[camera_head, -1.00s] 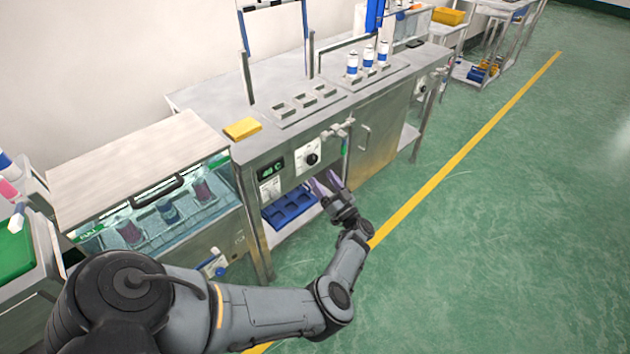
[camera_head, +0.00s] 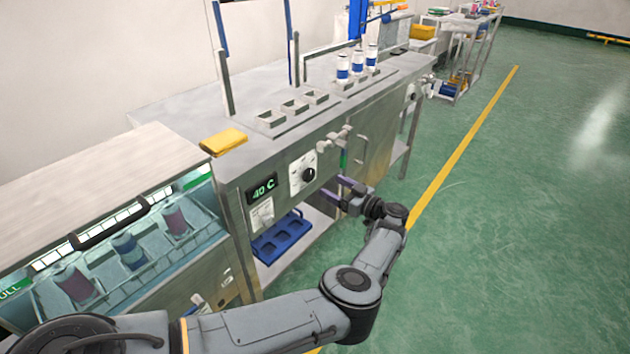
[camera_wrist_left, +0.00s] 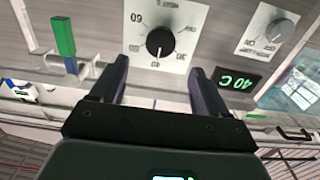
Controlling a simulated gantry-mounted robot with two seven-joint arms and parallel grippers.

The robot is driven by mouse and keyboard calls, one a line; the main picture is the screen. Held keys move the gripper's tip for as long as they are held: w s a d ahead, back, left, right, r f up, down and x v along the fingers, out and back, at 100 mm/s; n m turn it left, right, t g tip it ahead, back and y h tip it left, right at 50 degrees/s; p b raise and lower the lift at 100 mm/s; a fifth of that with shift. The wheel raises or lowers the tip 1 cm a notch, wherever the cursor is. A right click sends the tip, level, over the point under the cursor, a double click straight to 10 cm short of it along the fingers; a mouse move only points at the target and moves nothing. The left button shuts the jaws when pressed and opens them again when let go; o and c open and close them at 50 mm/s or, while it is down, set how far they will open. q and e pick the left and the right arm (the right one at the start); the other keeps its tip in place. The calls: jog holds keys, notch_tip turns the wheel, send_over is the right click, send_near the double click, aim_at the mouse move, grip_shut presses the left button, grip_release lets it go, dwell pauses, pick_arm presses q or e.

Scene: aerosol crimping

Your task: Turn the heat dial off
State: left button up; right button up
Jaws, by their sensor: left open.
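A black round dial (camera_head: 309,174) sits on a white numbered plate on the metal bench's front panel. It also shows in the left wrist view (camera_wrist_left: 160,42), with its pointer near the 40 mark. A green display (camera_head: 263,187) beside it reads 40 C. A second plate with a grey knob (camera_wrist_left: 278,30) is on the display's other side. My left gripper (camera_head: 337,189) is open and empty, below and right of the black dial. In the left wrist view its fingers (camera_wrist_left: 160,76) are apart, with the dial beyond the gap. My right gripper is not in view.
A metal valve (camera_head: 334,140) and a green handle (camera_head: 343,158) stick out just above my left gripper. A blue tray (camera_head: 281,238) lies on the shelf below. A glass-fronted bath (camera_head: 125,245) holding cans stands at left. The green floor (camera_head: 520,220) at right is clear.

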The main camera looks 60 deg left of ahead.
aim_at(311, 175)
pick_arm(q)
jog(key=b+x, duration=0.1)
jog(key=x, duration=0.5)
jog(key=shift+s+a, duration=0.1)
jog(key=shift+a, duration=0.2)
jog(key=shift+s+a+b, duration=0.2)
jog(key=shift+a+b, duration=0.25)
jog(key=shift+a, duration=0.3)
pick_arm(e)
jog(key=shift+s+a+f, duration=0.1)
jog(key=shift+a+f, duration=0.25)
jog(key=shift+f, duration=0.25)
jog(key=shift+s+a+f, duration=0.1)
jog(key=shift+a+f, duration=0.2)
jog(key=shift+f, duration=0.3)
pick_arm(q)
jog(key=shift+s, duration=0.1)
jog(key=c, duration=1)
jog(key=shift+c, duration=0.2)
